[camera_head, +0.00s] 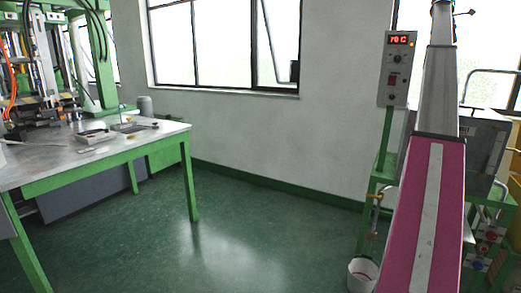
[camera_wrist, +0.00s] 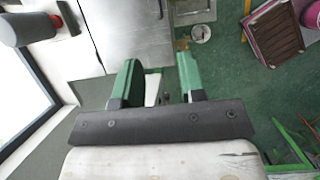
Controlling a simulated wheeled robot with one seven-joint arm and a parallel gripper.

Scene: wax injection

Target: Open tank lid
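The tank (camera_head: 485,150) is a grey metal box on a green stand at the right of the head view, partly hidden behind my arm. A curved metal rail (camera_head: 490,72) shows above it. In the wrist view, a flat grey metal surface (camera_wrist: 128,32), which looks like the tank, fills the top centre. A thin handle-like bar (camera_wrist: 160,9) is at its right edge. My gripper (camera_wrist: 158,65) has two green fingers, spread apart with nothing between them. It appears short of the metal surface; the exact gap cannot be told. The gripper is not clearly seen in the head view.
A control box (camera_head: 397,68) with a red display stands on a green post left of the tank. A white bucket (camera_head: 362,274) is on the floor below. A metal-topped table (camera_head: 60,155) with tools stands at the left. The green floor between is clear.

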